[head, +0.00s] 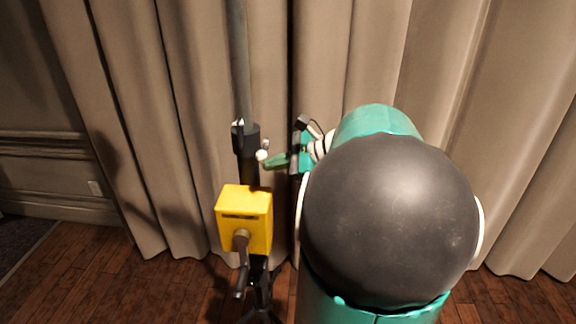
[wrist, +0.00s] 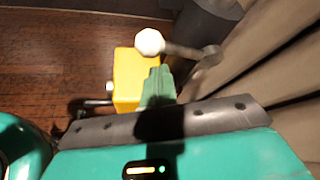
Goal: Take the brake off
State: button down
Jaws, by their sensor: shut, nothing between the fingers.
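The brake looks to be a short lever (wrist: 185,50) ending in a white ball knob (wrist: 149,42), on a dark upright stand (head: 248,170). In the wrist view the lever runs right from the knob to a joint at the dark post. The knob also shows in the head view (head: 262,156), beside the post. My gripper (wrist: 158,72) has green fingers, shut and empty. Its tips (head: 268,162) are close to the knob; I cannot tell whether they touch it. My own arm hides what lies behind it in the head view.
A yellow box (head: 244,215) with a dark crank handle (head: 241,265) sits on the stand just below the lever. A beige curtain (head: 180,120) hangs close behind. Wooden floor (head: 90,285) lies open to the left.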

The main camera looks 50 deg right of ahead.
jog(key=shift+a+r, duration=0.3)
jog(key=shift+r, duration=0.4)
